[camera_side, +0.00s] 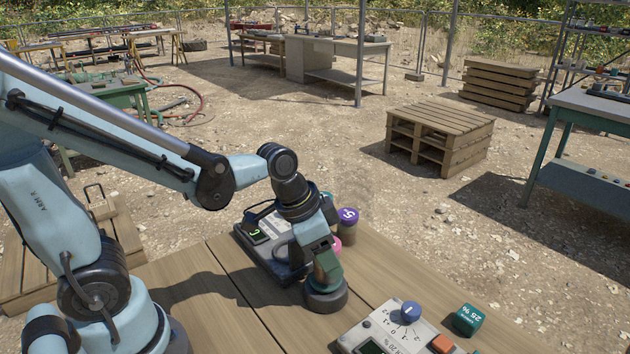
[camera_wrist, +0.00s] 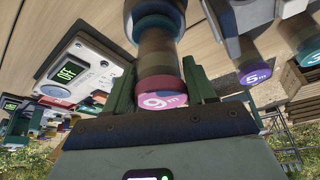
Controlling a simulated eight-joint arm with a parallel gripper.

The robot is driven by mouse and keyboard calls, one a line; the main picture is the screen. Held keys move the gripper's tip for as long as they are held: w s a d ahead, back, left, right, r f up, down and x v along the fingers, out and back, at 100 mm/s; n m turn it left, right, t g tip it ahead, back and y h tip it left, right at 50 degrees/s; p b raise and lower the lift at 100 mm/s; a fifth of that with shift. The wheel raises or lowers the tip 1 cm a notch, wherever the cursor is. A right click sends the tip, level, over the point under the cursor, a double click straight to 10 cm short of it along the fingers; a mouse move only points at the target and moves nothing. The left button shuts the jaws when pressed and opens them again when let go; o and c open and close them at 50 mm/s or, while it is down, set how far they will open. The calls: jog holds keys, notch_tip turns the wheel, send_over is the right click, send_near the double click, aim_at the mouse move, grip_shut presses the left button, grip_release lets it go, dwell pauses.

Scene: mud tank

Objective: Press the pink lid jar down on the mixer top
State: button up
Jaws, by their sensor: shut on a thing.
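The pink lid jar shows in the wrist view with its pink lid (camera_wrist: 162,92) towards the camera, between the two green fingers of my gripper (camera_wrist: 158,78). My gripper is shut on it. In the side view my gripper (camera_side: 327,266) points down over the table and a bit of the pink lid (camera_side: 336,243) shows beside it. A dark round base (camera_side: 325,296), which looks like the mixer, stands directly below. A dark rim (camera_wrist: 150,20) shows at the jar's far end. I cannot tell whether jar and base touch.
A purple lid jar (camera_side: 348,217) stands behind my gripper, with a teal lid jar (camera_wrist: 312,52) near it. A grey device (camera_side: 268,238) with a green display is at the left. A knob panel (camera_side: 400,328) and a teal cube (camera_side: 467,319) are at the front right.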

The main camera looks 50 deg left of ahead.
jog(key=shift+f, duration=0.45)
dwell(1.3)
dwell(1.6)
jog(key=shift+r, duration=3.55)
